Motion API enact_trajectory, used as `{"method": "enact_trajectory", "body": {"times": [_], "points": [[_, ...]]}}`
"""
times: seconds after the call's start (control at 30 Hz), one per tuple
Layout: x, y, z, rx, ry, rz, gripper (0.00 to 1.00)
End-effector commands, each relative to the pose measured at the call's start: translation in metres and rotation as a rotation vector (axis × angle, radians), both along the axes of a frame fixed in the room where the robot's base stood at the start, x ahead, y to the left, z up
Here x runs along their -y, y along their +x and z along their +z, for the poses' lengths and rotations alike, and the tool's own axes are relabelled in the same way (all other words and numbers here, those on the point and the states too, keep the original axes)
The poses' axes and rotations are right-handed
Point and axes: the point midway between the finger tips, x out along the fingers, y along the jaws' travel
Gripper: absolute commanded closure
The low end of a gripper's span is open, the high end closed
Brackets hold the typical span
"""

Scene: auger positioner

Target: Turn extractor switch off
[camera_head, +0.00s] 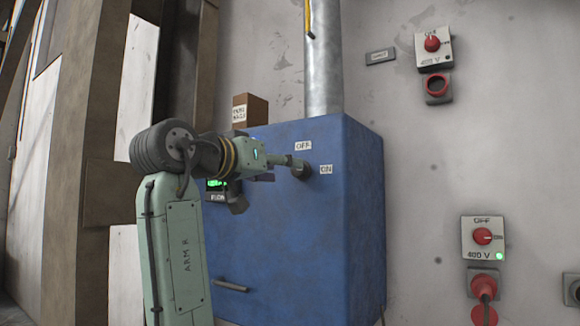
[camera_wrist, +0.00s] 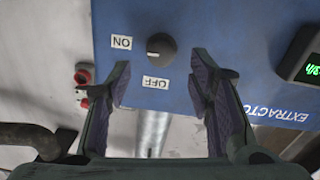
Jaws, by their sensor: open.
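The extractor switch is a round dark knob (camera_wrist: 161,47) on the blue extractor box (camera_head: 290,225). In the wrist view, which is upside down, the ON label (camera_wrist: 122,42) is left of the knob and the OFF label (camera_wrist: 155,82) is below it. A small pale mark shows on the knob's left side, toward ON. My gripper (camera_wrist: 160,75) is open and empty, its fingers on either side of the knob's line, and the knob looks beyond the tips. In the head view my gripper (camera_head: 290,166) is close to the knob (camera_head: 304,172); contact cannot be told.
A metal pipe (camera_head: 323,62) rises from the box. A green-lit display (camera_head: 217,184) is on the box's left, partly behind my arm. A handle (camera_head: 232,286) sticks out low on the box. Red wall switches (camera_head: 432,44) and (camera_head: 482,237) are to the right.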

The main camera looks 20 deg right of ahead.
Motion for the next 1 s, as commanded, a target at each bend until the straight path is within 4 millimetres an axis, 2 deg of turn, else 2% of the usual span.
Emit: {"method": "enact_trajectory", "body": {"times": [0.1, 0.3, 0.67, 1.0], "points": [[0.018, 0.013, 0.001, -0.002, 0.002, -0.001, 0.52], [0.036, 0.026, 0.001, -0.001, -0.001, 0.0, 0.52], [0.04, 0.029, 0.0, 0.001, 0.0, 0.001, 0.52], [0.04, 0.029, 0.0, 0.0, -0.001, 0.001, 0.74]]}}
